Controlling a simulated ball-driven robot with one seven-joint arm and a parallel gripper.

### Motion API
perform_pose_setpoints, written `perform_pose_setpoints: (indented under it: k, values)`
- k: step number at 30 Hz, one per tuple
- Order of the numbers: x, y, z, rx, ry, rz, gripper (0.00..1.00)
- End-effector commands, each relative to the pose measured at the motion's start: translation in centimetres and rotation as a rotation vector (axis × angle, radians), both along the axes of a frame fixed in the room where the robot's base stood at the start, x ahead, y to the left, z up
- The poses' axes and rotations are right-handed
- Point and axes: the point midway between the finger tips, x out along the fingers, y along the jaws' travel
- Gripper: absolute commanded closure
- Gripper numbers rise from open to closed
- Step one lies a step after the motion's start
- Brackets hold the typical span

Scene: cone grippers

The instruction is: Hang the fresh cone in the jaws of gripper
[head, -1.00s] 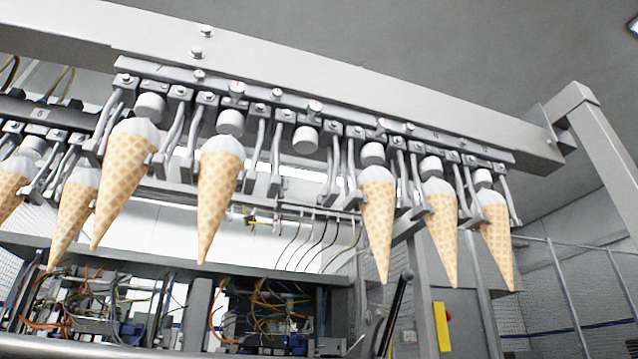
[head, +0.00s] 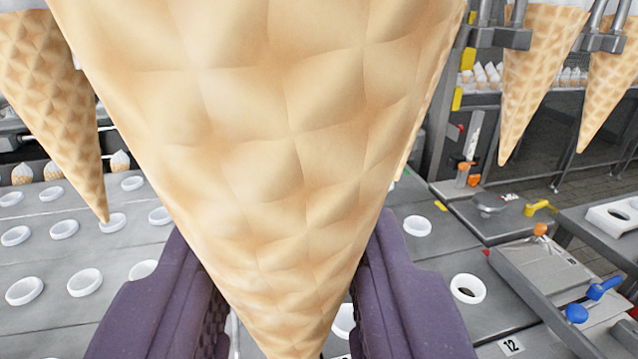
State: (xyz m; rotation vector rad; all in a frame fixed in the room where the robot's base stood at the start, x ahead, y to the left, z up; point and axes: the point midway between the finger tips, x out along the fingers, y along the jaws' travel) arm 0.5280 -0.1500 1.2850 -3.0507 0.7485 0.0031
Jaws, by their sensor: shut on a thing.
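My gripper (head: 298,300) has two dark purple fingers at the bottom centre, shut on a large waffle cone (head: 270,130). The cone is upright, tip down, and fills the middle of the view. Its top is cut off by the upper edge. Other cones hang tip down on either side: one at left (head: 45,95), one at right (head: 535,75) and one at far right (head: 608,85). Metal jaws (head: 500,36) show by the right-hand cones. No empty jaws can be seen now; the held cone hides what is behind it.
Below is a grey conveyor deck with several white ring holders (head: 85,282). At right stand a plate marked 12 (head: 511,346), blue knobs (head: 577,313) and a yellow handle (head: 538,207). The hanging cones on both sides stand close to the held cone.

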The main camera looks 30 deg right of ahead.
Motion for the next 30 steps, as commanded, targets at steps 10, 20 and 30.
perform_pose_setpoints:
  k: [10,20,30]
  values:
    - [0.7,-0.2,-0.2,0.001,-0.003,0.004,0.79]
    - [4.6,-1.3,-0.2,0.000,-0.002,0.003,0.79]
    - [6.2,-1.8,0.0,0.000,-0.001,0.004,0.79]
